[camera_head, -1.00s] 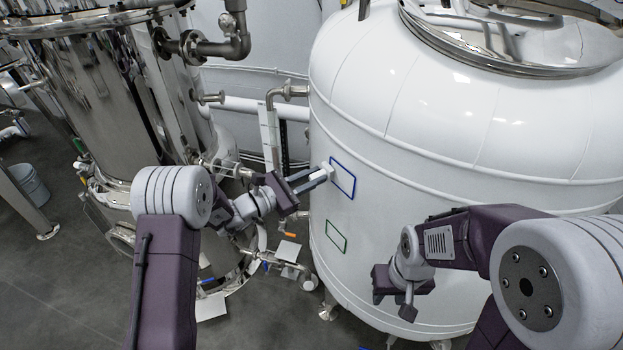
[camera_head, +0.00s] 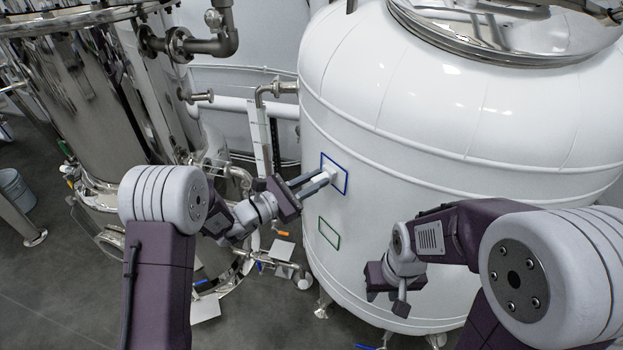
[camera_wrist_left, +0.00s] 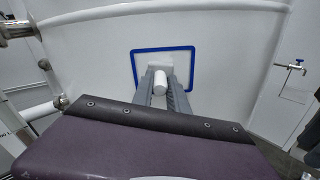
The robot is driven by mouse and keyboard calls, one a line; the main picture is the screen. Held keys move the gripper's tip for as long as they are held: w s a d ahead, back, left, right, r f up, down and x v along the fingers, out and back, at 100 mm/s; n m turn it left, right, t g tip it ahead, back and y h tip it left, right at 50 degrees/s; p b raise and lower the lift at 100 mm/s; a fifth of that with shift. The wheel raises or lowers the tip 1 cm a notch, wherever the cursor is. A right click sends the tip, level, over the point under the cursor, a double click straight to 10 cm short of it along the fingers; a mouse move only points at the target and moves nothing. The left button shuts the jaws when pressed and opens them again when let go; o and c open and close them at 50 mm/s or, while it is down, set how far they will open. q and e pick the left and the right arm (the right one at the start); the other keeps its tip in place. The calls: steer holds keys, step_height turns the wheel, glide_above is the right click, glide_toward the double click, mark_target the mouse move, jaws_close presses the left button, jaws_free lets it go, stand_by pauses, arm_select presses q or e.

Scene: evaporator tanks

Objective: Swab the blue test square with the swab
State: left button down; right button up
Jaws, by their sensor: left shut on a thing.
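The blue test square (camera_head: 347,181) is a blue outline on the side of the white tank (camera_head: 420,120). It also shows in the left wrist view (camera_wrist_left: 192,70), straight ahead of the gripper. My left gripper (camera_head: 318,180) is shut on the white swab (camera_wrist_left: 160,79), whose head lies over the inside of the square, left of centre in the head view. I cannot tell for certain whether the swab touches the surface. My right gripper (camera_head: 399,298) hangs low in front of the tank, away from the square; its fingers are too small and overlapped to judge.
A green square outline (camera_head: 329,233) lies lower on the same tank. A steel tank (camera_head: 95,110) and pipes (camera_head: 262,110) stand at the left. A valve (camera_wrist_left: 295,66) shows at the right of the left wrist view. The grey floor (camera_head: 60,300) is open at lower left.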

arm_select(q)
steer(key=shift+s+d, duration=0.65)
steer(key=shift+s, duration=0.25)
steer(key=shift+s+d+b, duration=0.5)
steer(key=shift+s+b, duration=0.05)
steer(key=shift+s, duration=0.15)
steer(key=shift+s+d, duration=0.35)
steer(key=shift+s, duration=0.15)
steer(key=shift+w+b, duration=0.1)
steer(key=shift+b, duration=0.35)
steer(key=shift+w+a, duration=0.7)
steer(key=shift+w, duration=0.2)
steer(key=shift+w+a, duration=0.65)
steer(key=shift+w, duration=0.2)
steer(key=shift+w+a, duration=0.45)
steer(key=shift+w, duration=0.25)
steer(key=shift+w+a, duration=0.35)
steer(key=shift+w, duration=0.25)
steer(key=shift+w+a, duration=0.35)
steer(key=shift+w, duration=0.2)
steer(key=shift+a, duration=0.1)
